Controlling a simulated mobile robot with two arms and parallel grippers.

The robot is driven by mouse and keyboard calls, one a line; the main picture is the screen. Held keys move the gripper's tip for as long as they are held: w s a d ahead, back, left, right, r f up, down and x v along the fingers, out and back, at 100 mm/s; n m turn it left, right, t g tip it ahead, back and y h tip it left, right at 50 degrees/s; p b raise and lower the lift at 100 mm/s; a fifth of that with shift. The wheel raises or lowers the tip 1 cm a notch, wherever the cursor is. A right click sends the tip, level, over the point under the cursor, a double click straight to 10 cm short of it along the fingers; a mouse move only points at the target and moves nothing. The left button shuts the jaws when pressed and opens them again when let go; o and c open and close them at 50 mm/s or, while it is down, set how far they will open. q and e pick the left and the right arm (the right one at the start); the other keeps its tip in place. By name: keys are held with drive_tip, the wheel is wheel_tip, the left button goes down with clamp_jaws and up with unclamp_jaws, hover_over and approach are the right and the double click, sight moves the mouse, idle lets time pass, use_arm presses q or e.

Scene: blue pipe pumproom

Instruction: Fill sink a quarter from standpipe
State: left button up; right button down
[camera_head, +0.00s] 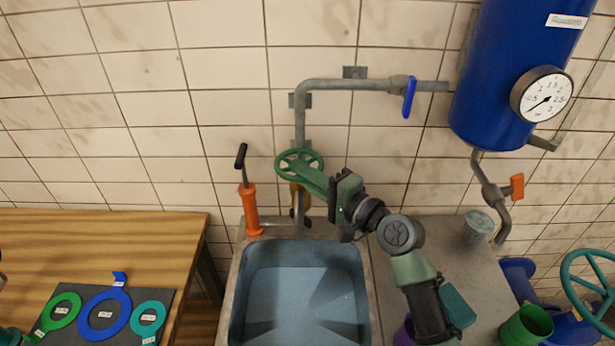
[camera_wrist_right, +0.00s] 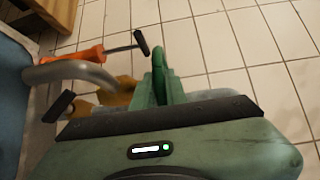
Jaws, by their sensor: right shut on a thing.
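The standpipe (camera_head: 299,128) rises on the tiled wall behind the blue-grey sink (camera_head: 302,300). Its green handwheel (camera_head: 290,152) sits above the sink's back edge. My right gripper (camera_head: 312,178) reaches in from the right and is shut on the handwheel's rim. In the right wrist view, the wheel (camera_wrist_right: 158,50) shows edge-on between the fingers, with the grey spout (camera_wrist_right: 75,70) to the left. I see no clear stream from the spout. Pale patches show in the sink; I cannot tell whether they are water. My left gripper is not clearly in view.
An orange hand pump (camera_head: 250,208) stands left of the standpipe. A blue lever (camera_head: 409,97) hangs from the upper pipe. A blue tank (camera_head: 510,70) with a gauge (camera_head: 542,94) is at right. A metal cup (camera_head: 478,227) stands on the counter. Ring tags (camera_head: 105,314) lie on the wooden table.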

drive_tip(key=shift+w+d+f+n+g+b, duration=0.1)
drive_tip(key=shift+f+n+g+b, duration=0.15)
drive_tip(key=shift+b, duration=0.35)
drive_tip(key=n+g+y+b, duration=0.1)
drive_tip(key=b, duration=0.2)
drive_tip(key=d+n+g+y+b, duration=0.1)
drive_tip(key=n+g+b, duration=0.1)
drive_tip(key=b, duration=0.1)
drive_tip(key=w+n+g+y+b, duration=0.1)
drive_tip(key=g+b, duration=0.1)
drive_tip(key=b, duration=0.1)
drive_tip(key=shift+d+y, duration=0.25)
drive_tip(key=shift+y, duration=0.15)
drive_tip(key=shift+w+d+r+n+g+y+b, duration=0.1)
drive_tip(key=shift+n+g+y+b, duration=0.05)
drive_tip(key=shift+n+g+b, duration=0.45)
drive_tip(key=shift+w+d+r+n+g+y+b, duration=0.15)
drive_tip(key=shift+n+g+b, duration=0.2)
drive_tip(key=shift+g, duration=0.4)
drive_tip(key=shift+a, duration=0.1)
drive_tip(key=c, duration=1.5)
unclamp_jaws()
drive_tip(key=shift+o, duration=0.2)
drive_tip(key=b+v, duration=0.2)
drive_tip(key=v, duration=0.5)
drive_tip(key=shift+s+d+b, duration=0.15)
drive_tip(key=shift+d+b, duration=0.2)
drive_tip(key=shift+d, duration=0.05)
